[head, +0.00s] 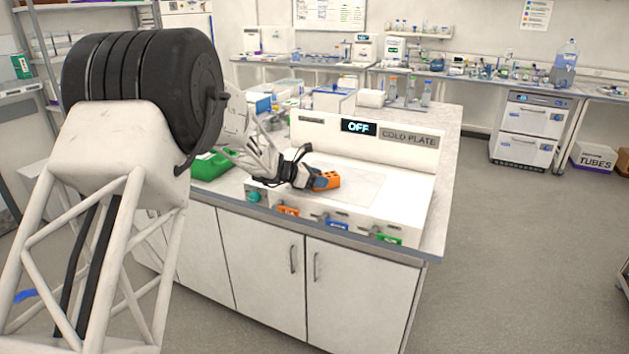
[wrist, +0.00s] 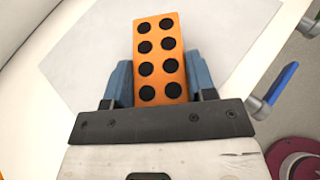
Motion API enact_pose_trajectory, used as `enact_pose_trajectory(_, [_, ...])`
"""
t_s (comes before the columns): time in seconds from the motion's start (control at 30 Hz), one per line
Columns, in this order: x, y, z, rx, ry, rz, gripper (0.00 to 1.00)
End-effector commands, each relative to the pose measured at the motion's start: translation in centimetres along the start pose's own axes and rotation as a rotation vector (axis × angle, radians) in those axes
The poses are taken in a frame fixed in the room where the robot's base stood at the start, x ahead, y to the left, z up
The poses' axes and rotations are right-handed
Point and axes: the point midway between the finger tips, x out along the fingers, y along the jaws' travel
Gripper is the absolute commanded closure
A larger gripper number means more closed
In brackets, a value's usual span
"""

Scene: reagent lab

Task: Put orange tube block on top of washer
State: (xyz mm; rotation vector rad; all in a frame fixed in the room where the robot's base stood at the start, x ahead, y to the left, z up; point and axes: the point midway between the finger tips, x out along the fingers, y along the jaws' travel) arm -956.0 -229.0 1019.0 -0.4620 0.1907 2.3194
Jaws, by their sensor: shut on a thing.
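The orange tube block (head: 326,181) has dark round holes in its top, set in two rows in the wrist view (wrist: 159,60). My gripper (head: 312,180) is shut on the block, with a blue finger on each side of it in the wrist view (wrist: 160,88). The block is over the front left part of the cold plate (head: 380,160), whose display reads OFF. I cannot tell whether the block touches the plate surface. The washer is probably the white front-loading unit (head: 528,130) under the back bench at the right, though no label that I can read says so.
Orange, blue and green tagged valves line the cold plate's front edge, with a blue handle (wrist: 287,82) near my gripper. A green container (head: 212,166) lies left of the plate. Bottles (head: 410,92) stand behind it. The floor (head: 510,250) at right is open.

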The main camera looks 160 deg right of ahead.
Motion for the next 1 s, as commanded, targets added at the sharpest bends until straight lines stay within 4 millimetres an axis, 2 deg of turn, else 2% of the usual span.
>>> enact_pose_trajectory(0.27, [-0.8,0.0,2.0,0.003,-0.001,0.001,0.81])
enact_pose_trajectory(0.7, [-3.2,0.0,7.7,0.003,-0.001,0.0,0.81])
enact_pose_trajectory(1.0, [-3.8,0.0,9.2,0.0,-0.001,0.0,0.81])
